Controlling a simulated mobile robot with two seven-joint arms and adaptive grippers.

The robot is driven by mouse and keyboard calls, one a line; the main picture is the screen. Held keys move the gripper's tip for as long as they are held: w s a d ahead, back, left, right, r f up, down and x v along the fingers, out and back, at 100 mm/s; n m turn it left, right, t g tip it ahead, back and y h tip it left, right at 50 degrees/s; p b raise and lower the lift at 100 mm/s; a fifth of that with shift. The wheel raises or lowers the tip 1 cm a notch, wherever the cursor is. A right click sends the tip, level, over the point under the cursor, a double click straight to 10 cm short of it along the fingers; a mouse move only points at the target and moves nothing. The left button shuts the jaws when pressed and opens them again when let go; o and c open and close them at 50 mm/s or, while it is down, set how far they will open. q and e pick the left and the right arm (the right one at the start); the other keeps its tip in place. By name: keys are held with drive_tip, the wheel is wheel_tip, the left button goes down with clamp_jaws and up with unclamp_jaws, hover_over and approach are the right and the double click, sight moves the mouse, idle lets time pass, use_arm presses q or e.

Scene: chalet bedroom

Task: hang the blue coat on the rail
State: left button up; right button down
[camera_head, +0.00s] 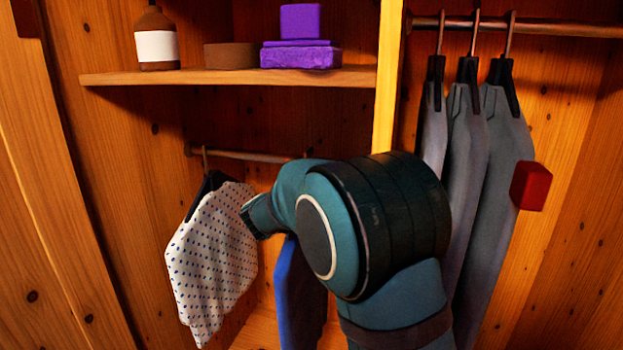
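The blue coat (298,295) hangs low in the left bay of the wardrobe, partly hidden behind my arm. The short rail (245,155) runs under the shelf, and its right part is hidden by the arm. A small hook-like tip shows at the rail just above the arm, but the coat's hanger is covered, so I cannot tell whether it rests on the rail. One teal and black arm of mine comes up from the bottom, right of centre, and bends left in front of the coat. Its gripper is hidden. My other gripper is out of view.
A white dotted garment (212,255) hangs at the rail's left. Grey coats (490,180) hang from the higher right rail (570,29), past a divider (388,75). A red block (531,186) shows beside them.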

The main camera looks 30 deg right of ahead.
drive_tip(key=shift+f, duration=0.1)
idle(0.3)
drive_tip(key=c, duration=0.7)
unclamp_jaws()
